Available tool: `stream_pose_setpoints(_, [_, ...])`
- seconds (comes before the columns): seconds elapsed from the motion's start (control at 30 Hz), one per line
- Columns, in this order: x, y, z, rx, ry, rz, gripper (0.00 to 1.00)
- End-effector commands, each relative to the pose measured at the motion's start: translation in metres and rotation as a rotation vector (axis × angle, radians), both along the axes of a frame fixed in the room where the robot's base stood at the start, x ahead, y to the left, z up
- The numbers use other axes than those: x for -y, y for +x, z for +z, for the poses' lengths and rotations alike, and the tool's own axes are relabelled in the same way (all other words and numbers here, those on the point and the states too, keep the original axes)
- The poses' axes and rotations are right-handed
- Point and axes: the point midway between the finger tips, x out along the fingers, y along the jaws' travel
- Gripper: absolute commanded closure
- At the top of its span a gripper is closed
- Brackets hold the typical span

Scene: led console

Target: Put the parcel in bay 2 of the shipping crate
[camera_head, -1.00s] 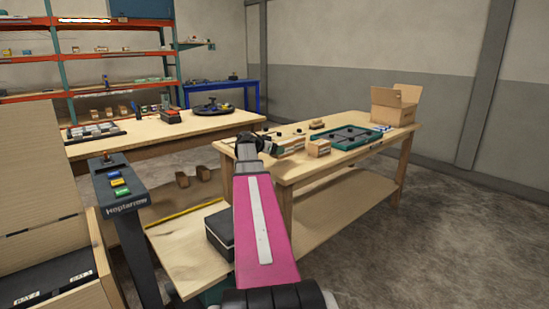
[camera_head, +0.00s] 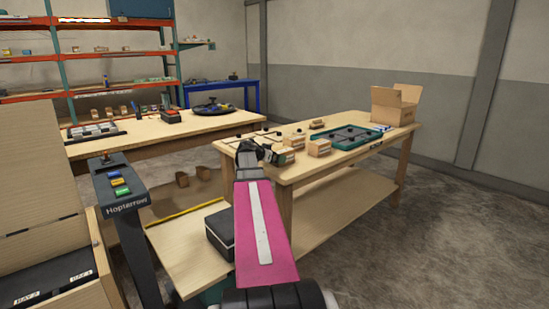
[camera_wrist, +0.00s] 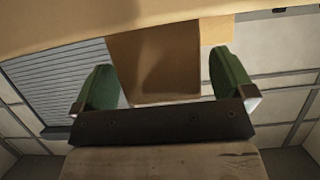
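The shipping crate (camera_head: 88,292) stands open at the lower left with its lid raised. Its dark bays carry labels; a BAY 2 label (camera_head: 27,297) is near the bottom edge. Several small cardboard boxes lie on the right table; I cannot tell which is the parcel.
The right table (camera_head: 350,160) also holds a green-rimmed tray (camera_head: 346,146) and an open carton (camera_head: 392,107). A control pedestal (camera_head: 125,200) stands beside the crate. A black box (camera_head: 219,232) sits on a low wooden board near my arm. Floor is clear at the right.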

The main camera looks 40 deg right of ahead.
Motion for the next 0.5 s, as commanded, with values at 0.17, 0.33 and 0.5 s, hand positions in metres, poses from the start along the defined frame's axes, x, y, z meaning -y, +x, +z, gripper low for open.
stream_pose_setpoints(0.17, [-0.003, -0.001, 0.003, 0.0, 0.0, 0.001, 0.0])
stream_pose_setpoints(0.33, [-0.026, -0.004, 0.012, 0.001, 0.0, 0.002, 0.0])
stream_pose_setpoints(0.5, [-0.059, -0.006, 0.026, 0.001, 0.0, 0.002, 0.0])
